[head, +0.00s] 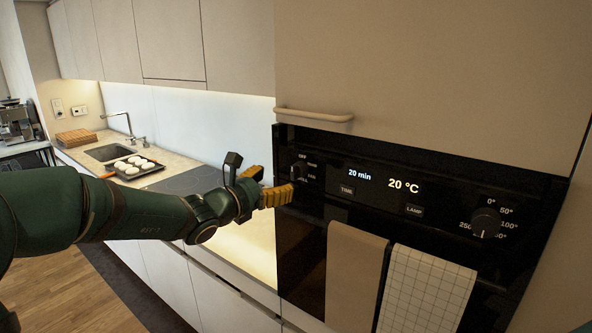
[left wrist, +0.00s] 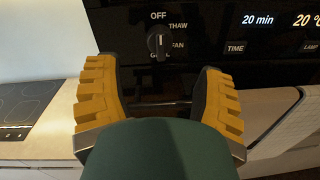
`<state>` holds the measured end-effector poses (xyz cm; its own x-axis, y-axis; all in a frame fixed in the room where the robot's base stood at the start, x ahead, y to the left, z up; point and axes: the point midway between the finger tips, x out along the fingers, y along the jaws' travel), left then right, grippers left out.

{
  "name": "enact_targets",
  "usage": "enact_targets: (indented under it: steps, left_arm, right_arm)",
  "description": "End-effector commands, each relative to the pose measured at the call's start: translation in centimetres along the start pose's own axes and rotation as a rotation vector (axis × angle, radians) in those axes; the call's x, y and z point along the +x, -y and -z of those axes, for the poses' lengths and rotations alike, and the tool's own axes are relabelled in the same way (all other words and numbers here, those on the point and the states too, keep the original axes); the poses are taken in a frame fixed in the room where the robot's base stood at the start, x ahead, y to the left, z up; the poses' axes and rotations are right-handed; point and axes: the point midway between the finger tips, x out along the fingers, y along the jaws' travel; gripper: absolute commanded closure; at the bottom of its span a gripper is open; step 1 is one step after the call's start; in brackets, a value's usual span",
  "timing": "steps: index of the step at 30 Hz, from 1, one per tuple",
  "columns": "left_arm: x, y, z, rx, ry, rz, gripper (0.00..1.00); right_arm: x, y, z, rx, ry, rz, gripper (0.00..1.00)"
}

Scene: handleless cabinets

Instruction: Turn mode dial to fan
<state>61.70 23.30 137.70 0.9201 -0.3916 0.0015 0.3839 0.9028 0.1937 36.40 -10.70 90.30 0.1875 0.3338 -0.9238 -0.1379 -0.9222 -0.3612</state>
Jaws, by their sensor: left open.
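The mode dial (head: 299,169) is a small black knob at the left end of the black oven panel. In the left wrist view the dial (left wrist: 157,44) has labels OFF above it, THAW and FAN at its right, and a partly hidden label below. Its grip bar stands about upright, with a white mark that seems to face OFF. My left gripper (head: 266,187) has yellow fingers and is just left of and below the dial. In the left wrist view my open fingers (left wrist: 155,70) lie either side of the dial, apart from it. My right gripper is out of view.
The oven panel has a display (head: 403,186), TIME and LAMP buttons, and a temperature dial (head: 486,222) at right. A brown towel (head: 352,275) and a checked towel (head: 425,290) hang below. A cabinet handle (head: 314,115) juts out above. The counter with a tray (head: 133,172) lies left.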

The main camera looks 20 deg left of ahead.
Motion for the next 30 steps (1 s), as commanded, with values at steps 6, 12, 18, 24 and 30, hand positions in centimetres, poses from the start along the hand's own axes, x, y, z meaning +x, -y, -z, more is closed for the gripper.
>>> enact_targets:
  steps: [6,12,18,24,30]
  left_arm:
    - [4.4,0.1,-0.1,0.002,-0.002,0.003,0.31]
    - [7.1,0.0,0.0,0.002,-0.003,0.001,0.31]
    - [8.2,0.0,0.0,0.001,-0.002,0.0,0.31]
    - [8.3,0.0,0.1,0.002,-0.001,0.0,0.31]
    - [8.3,0.0,0.1,0.002,-0.002,0.0,0.72]
  right_arm:
    - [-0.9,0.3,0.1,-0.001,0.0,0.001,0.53]
    - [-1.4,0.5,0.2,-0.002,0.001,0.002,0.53]
    - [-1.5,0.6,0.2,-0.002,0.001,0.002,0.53]
    - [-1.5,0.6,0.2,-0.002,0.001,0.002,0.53]
    - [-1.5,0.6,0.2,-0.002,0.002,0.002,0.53]
